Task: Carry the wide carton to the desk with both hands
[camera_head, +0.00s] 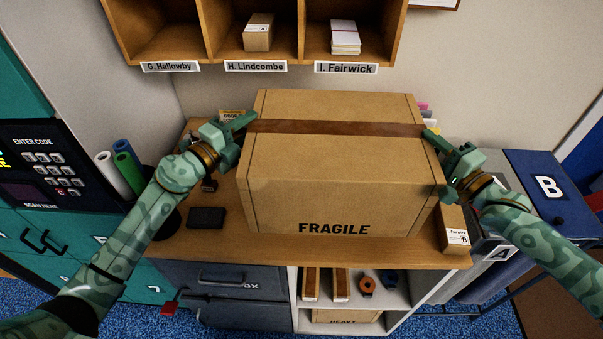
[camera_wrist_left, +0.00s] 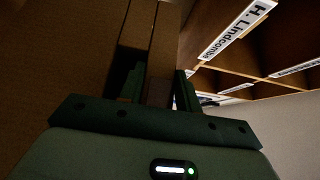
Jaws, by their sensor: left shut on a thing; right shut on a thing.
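The wide carton (camera_head: 335,160) is brown with a darker tape band and the word FRAGILE on its front. It is upright over the wooden desk (camera_head: 200,245); I cannot tell whether its base touches the desktop. My left gripper (camera_head: 240,127) is shut on the carton's left side near the tape band. In the left wrist view, the left gripper's fingers (camera_wrist_left: 160,90) close on a brown strip of the carton (camera_wrist_left: 163,50). My right gripper (camera_head: 440,165) is shut on the carton's right side. The carton hides its own underside and the back of the desk.
Labelled cubbies (camera_head: 255,65) hang on the wall behind. A small box (camera_head: 453,228) lies at the desk's right edge. A dark flat object (camera_head: 206,217) and rolled tubes (camera_head: 125,165) are on the left. Shelves (camera_head: 350,290) are below.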

